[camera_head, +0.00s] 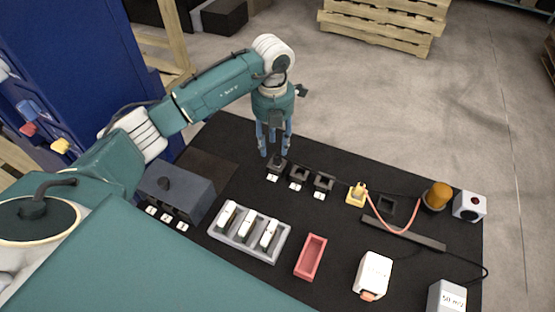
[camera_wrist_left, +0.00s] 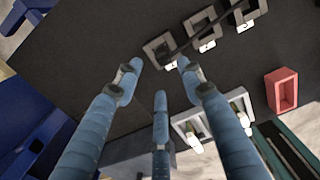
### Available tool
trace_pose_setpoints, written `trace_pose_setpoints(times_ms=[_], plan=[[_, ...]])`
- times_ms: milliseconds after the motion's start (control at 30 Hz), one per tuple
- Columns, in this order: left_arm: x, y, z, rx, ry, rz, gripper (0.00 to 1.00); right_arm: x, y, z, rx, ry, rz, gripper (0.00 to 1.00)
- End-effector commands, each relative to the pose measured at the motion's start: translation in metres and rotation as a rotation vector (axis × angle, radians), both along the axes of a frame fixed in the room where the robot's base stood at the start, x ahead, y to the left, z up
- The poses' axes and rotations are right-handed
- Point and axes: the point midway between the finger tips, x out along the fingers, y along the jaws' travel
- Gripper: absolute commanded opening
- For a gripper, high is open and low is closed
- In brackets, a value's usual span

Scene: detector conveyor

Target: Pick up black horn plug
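Three black square sockets with white labels sit in a row near the mat's far edge, a left one (camera_head: 277,168), a middle one (camera_head: 299,174) and a right one (camera_head: 323,182). A small dark piece that may be the black horn plug (camera_head: 279,159) is at the left socket; black on black, its outline is unclear. In the left wrist view a dark bar (camera_wrist_left: 181,45) lies between the left socket (camera_wrist_left: 160,49) and the middle one. My left gripper (camera_head: 272,148) points down just above and behind the left socket, its three blue fingers apart and empty. My right gripper is not in view.
A yellow plug (camera_head: 357,194) with a red cable stands right of the sockets, near an orange lamp (camera_head: 437,195). A grey rack (camera_head: 250,246) with white modules, a red tray (camera_head: 311,257) and a grey box (camera_head: 180,190) stand nearer. A thin black cable runs along the sockets.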

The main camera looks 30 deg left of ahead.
Motion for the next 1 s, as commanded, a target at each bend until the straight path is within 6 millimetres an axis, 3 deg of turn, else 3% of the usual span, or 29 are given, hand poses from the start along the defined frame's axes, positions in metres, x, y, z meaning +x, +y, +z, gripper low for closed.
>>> trace_pose_setpoints(times_ms=[167,333,500,733,767,933,1000], plan=[[0.001,-0.003,-0.012,-0.002,0.002,-0.001,0.39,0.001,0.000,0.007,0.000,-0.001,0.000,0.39],[0.005,-0.010,-0.035,-0.002,0.004,-0.001,0.39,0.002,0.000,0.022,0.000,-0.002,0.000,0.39],[0.006,-0.008,-0.055,-0.002,0.000,-0.001,0.39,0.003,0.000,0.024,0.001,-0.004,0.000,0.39],[0.006,-0.008,-0.058,-0.002,-0.002,-0.002,0.39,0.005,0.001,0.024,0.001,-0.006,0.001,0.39],[0.006,-0.008,-0.058,-0.002,-0.002,-0.002,0.37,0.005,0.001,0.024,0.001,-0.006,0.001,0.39],[0.006,-0.008,-0.058,-0.003,-0.002,-0.002,0.03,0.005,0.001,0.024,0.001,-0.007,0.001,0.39],[0.006,-0.008,-0.058,-0.003,-0.002,-0.002,0.00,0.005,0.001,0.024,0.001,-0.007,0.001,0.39]])
